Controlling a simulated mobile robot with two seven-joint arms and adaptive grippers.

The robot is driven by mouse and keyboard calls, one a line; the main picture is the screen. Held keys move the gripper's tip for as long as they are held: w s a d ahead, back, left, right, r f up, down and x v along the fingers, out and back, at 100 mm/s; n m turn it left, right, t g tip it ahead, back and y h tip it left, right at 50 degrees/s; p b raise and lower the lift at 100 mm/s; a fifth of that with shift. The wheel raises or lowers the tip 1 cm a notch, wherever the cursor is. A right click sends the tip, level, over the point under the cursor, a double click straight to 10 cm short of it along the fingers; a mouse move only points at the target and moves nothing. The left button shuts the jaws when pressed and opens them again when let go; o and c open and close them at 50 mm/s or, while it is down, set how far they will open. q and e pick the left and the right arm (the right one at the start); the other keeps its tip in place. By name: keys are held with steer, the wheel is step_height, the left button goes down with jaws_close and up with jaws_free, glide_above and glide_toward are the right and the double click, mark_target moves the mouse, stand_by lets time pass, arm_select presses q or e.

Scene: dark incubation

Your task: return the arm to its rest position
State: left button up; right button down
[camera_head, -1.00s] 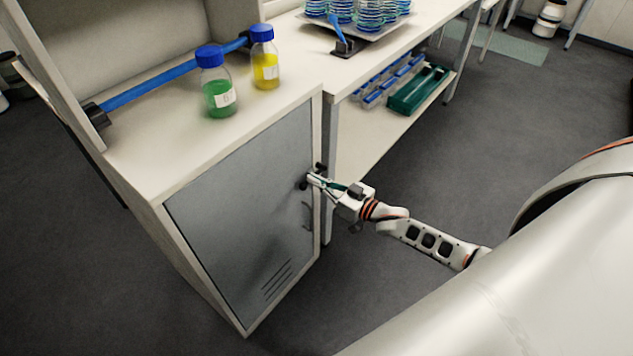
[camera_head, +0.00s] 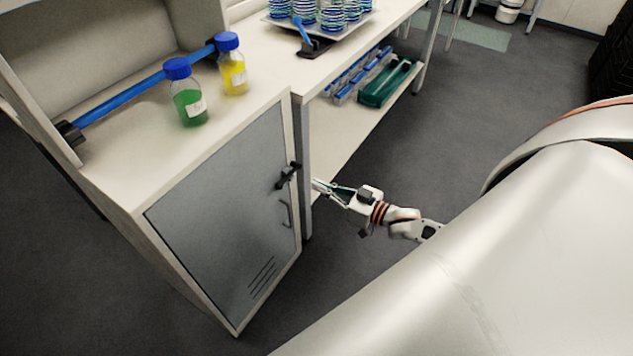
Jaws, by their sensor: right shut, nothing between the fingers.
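My right gripper (camera_head: 322,185) is shut and empty. It is to the right of the cabinet, in front of the bench leg in the picture, with its fingers pointing left. The grey cabinet door (camera_head: 225,215) looks closed. A black latch (camera_head: 288,175) sits near its upper right edge, with a gap between it and my fingertips. A door handle (camera_head: 286,214) is below the latch. My left gripper is not in view.
A green-filled bottle (camera_head: 189,103) and a yellow-filled bottle (camera_head: 233,75) stand on the cabinet top (camera_head: 140,150). The bench (camera_head: 345,48) behind carries a tray of stacked dishes. A green rack (camera_head: 388,84) lies on its lower shelf. Open floor (camera_head: 430,130) is right of the bench.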

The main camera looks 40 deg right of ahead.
stand_by(0.4)
steer(key=s+a+f+g+h, duration=0.2)
steer(key=s+a+f, duration=0.2)
steer(key=s+a, duration=0.4)
steer(key=s+a+f+g+h, duration=0.2)
steer(key=s+a+f+g, duration=0.1)
steer(key=s+a, duration=0.5)
steer(key=s+f, duration=0.1)
steer(key=s, duration=0.2)
steer(key=shift+n, duration=0.4)
steer(key=shift+a, duration=0.1)
